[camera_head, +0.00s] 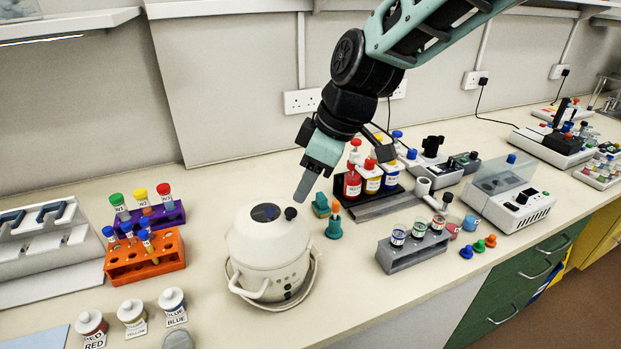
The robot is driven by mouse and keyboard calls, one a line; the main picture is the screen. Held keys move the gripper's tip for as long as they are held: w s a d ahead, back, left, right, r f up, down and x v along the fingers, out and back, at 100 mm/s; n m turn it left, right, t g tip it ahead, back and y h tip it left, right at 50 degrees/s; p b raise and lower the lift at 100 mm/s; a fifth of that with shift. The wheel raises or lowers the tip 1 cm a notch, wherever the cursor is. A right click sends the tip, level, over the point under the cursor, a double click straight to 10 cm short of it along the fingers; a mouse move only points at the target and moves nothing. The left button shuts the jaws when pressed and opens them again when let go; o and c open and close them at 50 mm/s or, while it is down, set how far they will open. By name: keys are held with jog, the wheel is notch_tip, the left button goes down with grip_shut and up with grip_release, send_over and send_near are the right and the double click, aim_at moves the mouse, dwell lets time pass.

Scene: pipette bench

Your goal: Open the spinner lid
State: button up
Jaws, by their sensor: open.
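The white round spinner (268,272) stands on the bench left of centre. Its domed lid (250,228) looks closed, with a dark window on top and a small black knob (290,213) at its right side. A handle loops out at its front left. My gripper (306,182) is open and empty, pointing down just above and to the right of the knob. It appears apart from the lid. Only one pale finger shows clearly; the other is largely hidden.
An orange tube rack (148,262) stands left of the spinner, with labelled bottles (132,314) in front. A grey rack (408,250) and red, yellow and blue bottles (373,175) stand farther right.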

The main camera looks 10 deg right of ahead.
jog(key=shift+d+r, duration=0.1)
jog(key=shift+r, duration=0.2)
